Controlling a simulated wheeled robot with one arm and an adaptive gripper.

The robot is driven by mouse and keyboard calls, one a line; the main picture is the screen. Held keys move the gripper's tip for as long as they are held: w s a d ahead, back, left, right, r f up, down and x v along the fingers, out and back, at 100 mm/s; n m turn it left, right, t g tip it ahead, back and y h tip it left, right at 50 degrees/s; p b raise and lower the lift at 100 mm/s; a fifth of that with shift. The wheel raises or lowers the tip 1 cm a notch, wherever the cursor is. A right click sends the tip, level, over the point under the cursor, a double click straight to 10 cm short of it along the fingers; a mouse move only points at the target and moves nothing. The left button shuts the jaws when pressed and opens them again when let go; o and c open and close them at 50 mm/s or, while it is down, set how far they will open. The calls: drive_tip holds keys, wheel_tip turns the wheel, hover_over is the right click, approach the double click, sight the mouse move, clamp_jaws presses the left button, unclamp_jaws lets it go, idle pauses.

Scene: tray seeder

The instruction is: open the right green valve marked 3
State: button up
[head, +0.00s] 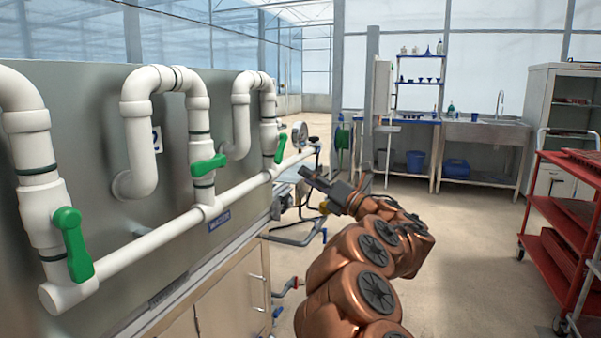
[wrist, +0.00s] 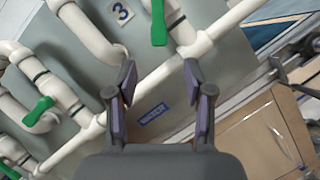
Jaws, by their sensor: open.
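The right green valve handle (head: 281,148) is on the farthest white riser pipe in the head view, hanging downward at a slant. It also shows at the top of the wrist view (wrist: 158,22), beside the plate marked 3 (wrist: 122,13). My gripper (head: 314,179) is to the right of and below that handle in the head view, apart from it. In the wrist view my gripper (wrist: 160,88) has its two fingers spread with nothing between them; the handle lies beyond the fingertips. The exact gap is hard to tell.
The middle green handle (head: 209,166) and left green handle (head: 73,245) are on nearer risers. A white horizontal pipe (head: 150,245) runs below, above a WATER label (head: 219,221). A gauge (head: 300,134) stands beyond the right valve. A red cart (head: 568,225) is far right; open floor lies between.

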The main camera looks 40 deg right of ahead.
drive_tip(key=shift+s+d+f, duration=0.1)
drive_tip(key=shift+s, duration=0.25)
